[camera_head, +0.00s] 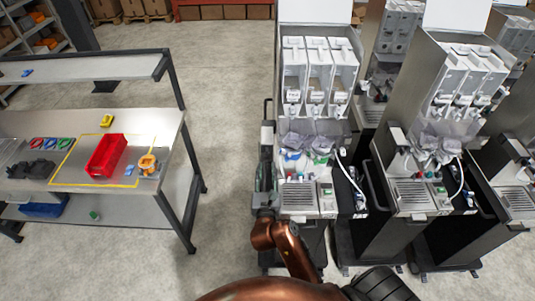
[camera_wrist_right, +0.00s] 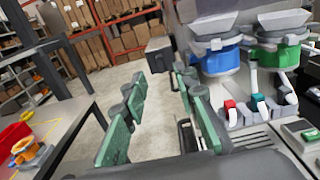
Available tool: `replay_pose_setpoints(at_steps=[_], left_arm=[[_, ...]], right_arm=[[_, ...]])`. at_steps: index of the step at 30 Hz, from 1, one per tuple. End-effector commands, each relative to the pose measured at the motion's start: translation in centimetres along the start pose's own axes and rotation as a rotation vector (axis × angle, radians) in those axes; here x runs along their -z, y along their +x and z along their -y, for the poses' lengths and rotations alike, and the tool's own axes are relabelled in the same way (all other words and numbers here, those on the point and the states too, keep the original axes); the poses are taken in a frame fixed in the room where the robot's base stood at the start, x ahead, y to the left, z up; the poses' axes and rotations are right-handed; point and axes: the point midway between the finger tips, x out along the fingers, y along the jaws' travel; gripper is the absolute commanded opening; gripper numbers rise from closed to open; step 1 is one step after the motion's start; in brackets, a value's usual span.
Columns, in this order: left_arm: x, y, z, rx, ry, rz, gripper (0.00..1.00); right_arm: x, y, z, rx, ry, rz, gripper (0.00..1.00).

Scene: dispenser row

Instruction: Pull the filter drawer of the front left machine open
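The front left machine (camera_head: 297,199) stands right of centre in the head view, with clear hoppers above and a drip grille in front. A grey box with a dark front (camera_head: 267,133) sticks out from its left side; a grey box also shows beyond my fingers in the right wrist view (camera_wrist_right: 158,54). I cannot tell which part is the filter drawer. My right gripper (camera_head: 265,172) is upright beside the machine's left side. In the right wrist view its green-padded fingers (camera_wrist_right: 160,88) are apart with nothing between them. My left gripper is out of view.
A dark loop-like bar (camera_wrist_right: 185,133) shows behind my right finger, by the machine's side. A workbench (camera_head: 100,205) with a red bin (camera_head: 106,155) stands left. Open floor (camera_head: 230,120) lies between bench and machine. More machines (camera_head: 412,195) stand close on the right.

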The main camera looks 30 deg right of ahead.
Motion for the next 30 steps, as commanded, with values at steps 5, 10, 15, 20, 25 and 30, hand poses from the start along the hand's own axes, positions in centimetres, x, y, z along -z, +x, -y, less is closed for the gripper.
replay_pose_setpoints(at_steps=[5, 10, 15, 20, 25, 30], left_arm=[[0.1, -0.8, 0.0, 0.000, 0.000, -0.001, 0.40], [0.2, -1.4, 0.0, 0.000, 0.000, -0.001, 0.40], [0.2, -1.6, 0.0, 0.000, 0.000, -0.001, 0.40], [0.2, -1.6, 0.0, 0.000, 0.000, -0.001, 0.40], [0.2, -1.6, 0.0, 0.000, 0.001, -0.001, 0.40], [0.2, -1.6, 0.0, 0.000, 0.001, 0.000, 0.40]], right_arm=[[-0.2, 2.8, 0.0, 0.001, -0.004, 0.002, 0.27], [-0.2, 5.4, 0.0, 0.000, -0.005, 0.003, 0.27], [-0.1, 6.8, 0.0, 0.000, -0.004, 0.002, 0.27], [0.0, 7.1, 0.0, 0.000, -0.005, 0.002, 0.27], [0.0, 7.1, 0.0, 0.000, -0.005, 0.002, 0.26], [0.0, 7.1, 0.0, 0.001, -0.005, 0.002, 0.14]])
